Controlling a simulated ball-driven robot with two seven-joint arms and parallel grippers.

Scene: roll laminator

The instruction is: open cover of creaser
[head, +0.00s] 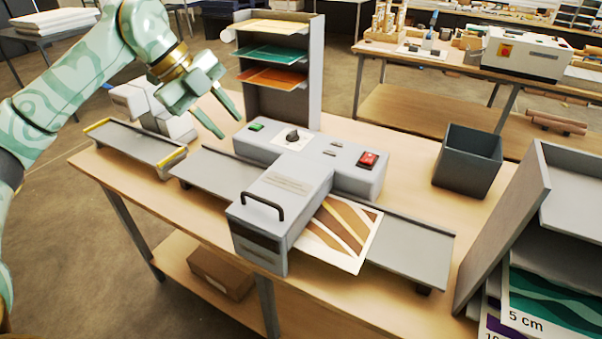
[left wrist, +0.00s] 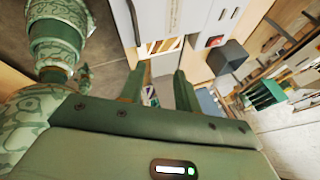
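A grey machine (head: 300,165) stands mid-table, with a green button, a dark knob and a red switch on top. Its front block, a cover (head: 286,190) with a black handle (head: 263,206), lies flat and looks closed. A brown-and-white patterned sheet (head: 341,232) sticks out from the block's right side. I cannot read a label naming the creaser. My left gripper (head: 231,128) is open and empty, above and behind the machine's left end, apart from the handle. In the left wrist view its fingers (left wrist: 161,72) are spread, with the machine (left wrist: 175,18) beyond them. My right gripper is not seen.
A sheet rack (head: 315,75) stands behind the machine. A smaller pale device (head: 170,118) and a yellow-edged tray (head: 130,142) are at the left. A dark bin (head: 468,160) and a grey shelf unit (head: 505,225) are at the right. Bare wood lies before the bin.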

